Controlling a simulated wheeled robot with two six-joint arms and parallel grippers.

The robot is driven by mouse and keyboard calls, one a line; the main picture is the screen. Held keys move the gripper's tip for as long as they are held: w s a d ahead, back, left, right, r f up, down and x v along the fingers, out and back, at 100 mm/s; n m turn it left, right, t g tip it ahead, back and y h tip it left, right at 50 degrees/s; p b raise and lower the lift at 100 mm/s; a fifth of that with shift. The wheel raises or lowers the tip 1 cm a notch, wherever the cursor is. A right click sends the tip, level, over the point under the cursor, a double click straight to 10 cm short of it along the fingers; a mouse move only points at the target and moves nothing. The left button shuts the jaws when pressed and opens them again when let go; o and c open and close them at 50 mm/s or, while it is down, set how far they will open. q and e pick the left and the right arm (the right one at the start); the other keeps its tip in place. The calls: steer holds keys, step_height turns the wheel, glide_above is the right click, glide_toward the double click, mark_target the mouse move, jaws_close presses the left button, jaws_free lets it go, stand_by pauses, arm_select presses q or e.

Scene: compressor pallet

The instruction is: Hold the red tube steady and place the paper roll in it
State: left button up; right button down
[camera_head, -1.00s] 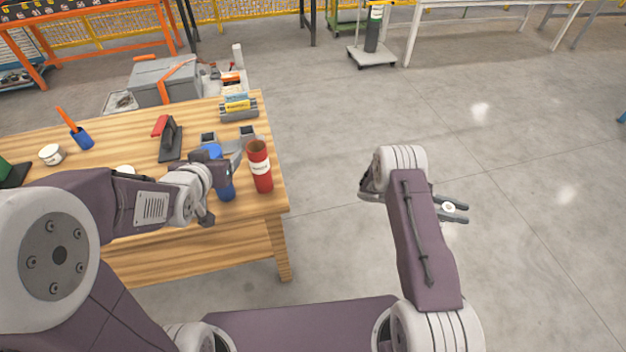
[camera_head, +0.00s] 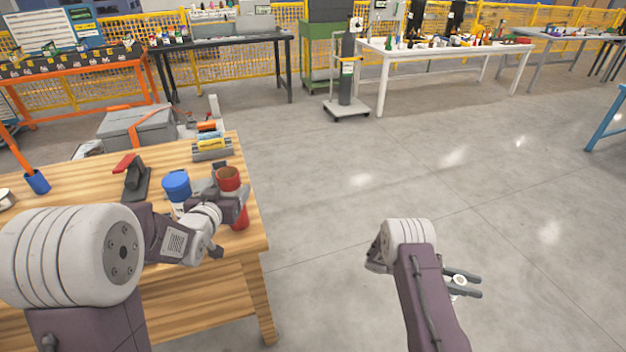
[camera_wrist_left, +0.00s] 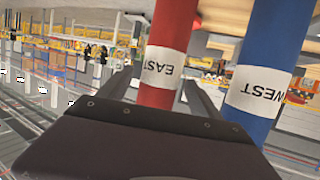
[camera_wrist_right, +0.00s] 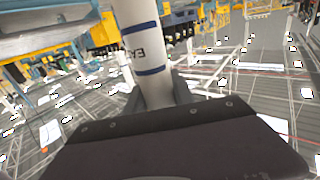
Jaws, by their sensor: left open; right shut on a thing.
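The red tube (camera_head: 229,178) stands upright near the table's right edge. It also shows in the left wrist view (camera_wrist_left: 170,50), with a white EAST label. My left gripper (camera_head: 238,196) is open, with its fingers on either side of the red tube. A blue tube (camera_head: 177,187) with a WEST label (camera_wrist_left: 262,92) stands just left of it, outside the fingers. My right gripper (camera_head: 470,284) is shut on the white paper roll (camera_wrist_right: 140,45), which has blue bands and partly readable lettering. It holds the roll over open floor, right of the table.
The wooden table (camera_head: 85,185) also bears a red-and-black tool (camera_head: 132,178), a blue cup (camera_head: 37,182) and a grey holder (camera_head: 212,150) at the back. Bare floor (camera_head: 340,230) lies between the table and my right arm.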

arm_select(q)
steer(key=x, duration=0.5)
steer(key=shift+w, duration=0.3)
steer(key=c, duration=1.4)
steer(key=shift+c, duration=0.2)
